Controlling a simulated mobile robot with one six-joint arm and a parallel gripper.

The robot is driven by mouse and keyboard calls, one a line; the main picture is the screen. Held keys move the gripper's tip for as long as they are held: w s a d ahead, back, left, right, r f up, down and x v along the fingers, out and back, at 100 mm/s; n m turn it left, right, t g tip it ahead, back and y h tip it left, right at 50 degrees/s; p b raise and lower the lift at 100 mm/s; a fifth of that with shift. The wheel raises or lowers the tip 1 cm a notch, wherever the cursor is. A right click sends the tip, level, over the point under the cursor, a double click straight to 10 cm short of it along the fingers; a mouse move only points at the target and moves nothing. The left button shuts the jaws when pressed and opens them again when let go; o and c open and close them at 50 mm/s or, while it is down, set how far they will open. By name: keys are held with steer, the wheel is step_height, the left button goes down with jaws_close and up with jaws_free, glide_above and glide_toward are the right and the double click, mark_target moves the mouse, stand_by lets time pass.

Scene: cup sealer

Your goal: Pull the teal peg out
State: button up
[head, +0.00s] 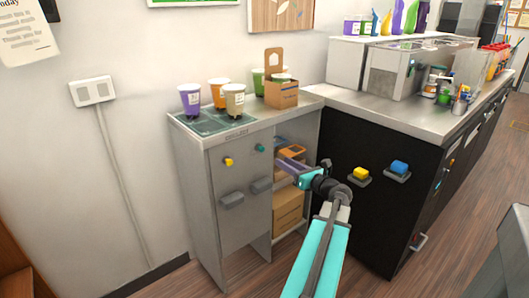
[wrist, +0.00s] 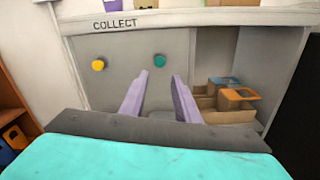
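The teal peg (head: 260,148) sticks out of the grey front panel of the small cabinet, just below its top. It also shows in the wrist view (wrist: 160,60), a little above and between my fingertips. My gripper (wrist: 158,80) is open, its two purple fingers apart with nothing between them. In the head view my gripper (head: 283,164) is in front of the cabinet, to the right of the peg and slightly lower. The fingers are apart from the peg; the exact gap in depth is hard to tell.
A yellow peg (head: 228,162) sits left of the teal one. Two grey ledges (head: 232,200) jut out below the pegs. Cups and a cardboard carrier (head: 282,94) stand on top. An open shelf with boxes (head: 288,205) is right of the panel. A black counter (head: 360,205) stands further right.

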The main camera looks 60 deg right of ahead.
mark_target(263, 149)
steer(key=x, duration=1.3)
steer(key=shift+w, duration=0.1)
jaws_close()
